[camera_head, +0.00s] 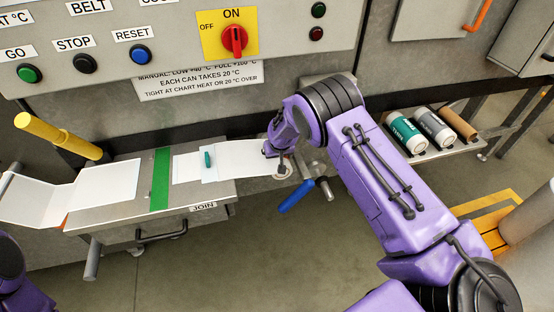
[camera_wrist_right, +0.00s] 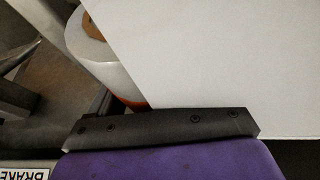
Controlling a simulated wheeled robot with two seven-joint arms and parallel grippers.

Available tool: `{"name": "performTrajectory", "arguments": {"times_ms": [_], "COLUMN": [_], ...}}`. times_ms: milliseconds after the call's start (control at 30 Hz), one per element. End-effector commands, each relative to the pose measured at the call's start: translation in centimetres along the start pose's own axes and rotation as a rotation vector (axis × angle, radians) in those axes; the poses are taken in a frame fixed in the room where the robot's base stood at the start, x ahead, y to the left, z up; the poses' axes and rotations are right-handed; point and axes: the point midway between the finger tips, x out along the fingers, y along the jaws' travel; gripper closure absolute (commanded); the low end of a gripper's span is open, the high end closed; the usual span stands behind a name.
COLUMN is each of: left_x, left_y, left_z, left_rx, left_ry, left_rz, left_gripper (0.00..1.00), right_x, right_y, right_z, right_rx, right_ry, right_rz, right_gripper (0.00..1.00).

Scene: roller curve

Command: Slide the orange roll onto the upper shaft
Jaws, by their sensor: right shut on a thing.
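My right gripper (camera_head: 280,150) is at the right end of the joining table, at a white sheet (camera_head: 240,157). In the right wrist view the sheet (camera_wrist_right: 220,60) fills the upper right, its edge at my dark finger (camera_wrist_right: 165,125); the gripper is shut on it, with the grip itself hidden. A white roll (camera_wrist_right: 98,60) with a brown core and an orange strip beside its lower edge shows behind the sheet. In the head view a pale round roll end (camera_head: 283,170) shows below my gripper. Which roll is the orange one, and the upper shaft, I cannot tell.
A blue-handled lever (camera_head: 297,197) hangs below the table's right end. A yellow bar (camera_head: 58,136) slants at the left. A green strip (camera_head: 160,180) crosses the table (camera_head: 195,196). Several cylinders lie on a shelf (camera_head: 445,150) at right. A control panel (camera_head: 150,25) stands behind.

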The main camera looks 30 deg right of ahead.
Motion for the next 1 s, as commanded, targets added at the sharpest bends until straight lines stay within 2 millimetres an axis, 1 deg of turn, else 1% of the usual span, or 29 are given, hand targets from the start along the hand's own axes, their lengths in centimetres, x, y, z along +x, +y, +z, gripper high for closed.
{"name": "performTrajectory", "arguments": {"times_ms": [133,167,200,400,500,567,800,900,1000], "left_x": [0.0,0.0,0.0,0.0,0.0,0.1,0.5,0.6,0.6], "left_y": [0.0,0.0,0.0,0.0,0.0,0.0,0.0,0.1,0.1], "left_z": [0.0,0.0,0.0,0.0,0.0,0.0,0.2,0.2,0.3], "left_rx": [0.0,0.0,0.0,0.0,0.0,0.0,0.0,0.0,0.0], "left_ry": [0.0,0.0,0.0,0.0,0.0,0.0,0.0,0.0,0.0], "left_rz": [0.0,0.0,0.0,0.0,0.0,0.0,0.0,0.0,0.0], "left_gripper": [1.0,1.0,1.0,1.0,1.0,1.0,1.0,1.0,1.0], "right_x": [-0.1,-0.1,-0.1,0.0,-0.6,-1.6,-7.4,-9.2,-10.3], "right_y": [0.0,0.0,0.0,0.0,0.0,0.0,0.0,0.0,0.0], "right_z": [-0.1,-0.1,-0.1,0.1,0.0,-0.1,-0.1,-0.1,-0.1], "right_rx": [0.0,0.0,0.0,0.0,0.001,0.001,0.001,0.0,-0.001], "right_ry": [0.003,0.003,0.003,-0.001,0.001,0.002,0.005,0.005,0.003], "right_rz": [0.0,0.0,0.0,0.0,0.0,0.0,-0.001,0.0,0.0], "right_gripper": [0.67,0.1,0.0,0.0,0.0,0.0,0.0,0.0,0.0]}}
